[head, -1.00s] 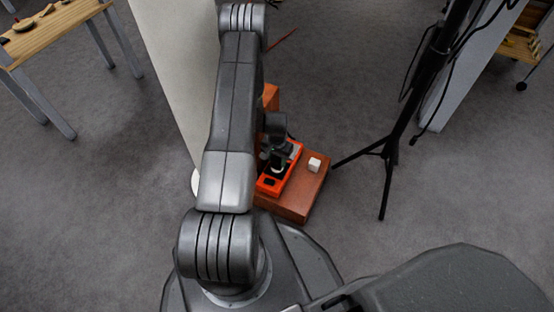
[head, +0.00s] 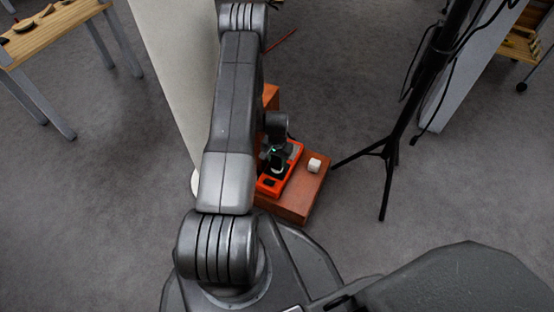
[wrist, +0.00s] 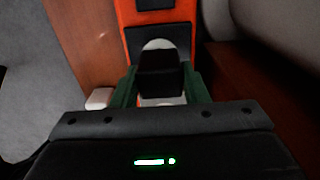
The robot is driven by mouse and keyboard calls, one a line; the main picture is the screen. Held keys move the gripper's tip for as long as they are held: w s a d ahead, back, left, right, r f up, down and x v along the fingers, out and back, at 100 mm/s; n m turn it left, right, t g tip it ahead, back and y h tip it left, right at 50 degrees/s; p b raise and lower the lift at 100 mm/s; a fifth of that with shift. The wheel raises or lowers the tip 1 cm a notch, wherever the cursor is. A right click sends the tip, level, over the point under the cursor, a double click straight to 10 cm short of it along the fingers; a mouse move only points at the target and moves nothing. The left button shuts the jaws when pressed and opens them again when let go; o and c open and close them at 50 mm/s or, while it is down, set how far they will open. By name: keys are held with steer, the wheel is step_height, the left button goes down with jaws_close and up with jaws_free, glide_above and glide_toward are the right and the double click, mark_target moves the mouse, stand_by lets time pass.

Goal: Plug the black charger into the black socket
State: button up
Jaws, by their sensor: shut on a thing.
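My gripper (wrist: 160,92) is shut on the black charger (wrist: 160,72), which sits between the two green fingers in the wrist view. The charger is above the orange socket strip (wrist: 182,12), over a white round area (wrist: 158,44). A black socket (wrist: 156,30) shows just beyond the charger. In the head view my gripper (head: 277,160) is over the orange strip (head: 292,165), and a black socket (head: 269,182) is at its near end. The charger's underside and any contact with the strip are hidden.
The strip lies on a reddish-brown wooden block (head: 304,195). A pale panel (head: 175,70) stands to the left, and a black tripod stand (head: 388,150) stands to the right. Grey floor is open in front of the block.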

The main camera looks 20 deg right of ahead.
steer(key=shift+f+b, duration=0.55)
steer(key=shift+f, duration=0.05)
steer(key=o, duration=1)
steer(key=shift+r, duration=0.1)
step_height(320, 180, up, 14)
steer(key=p, duration=0.4)
steer(key=shift+f, duration=0.2)
step_height(320, 180, down, 14)
steer(key=b, duration=0.4)
steer(key=shift+r, duration=0.1)
steer(key=shift+r, duration=0.1)
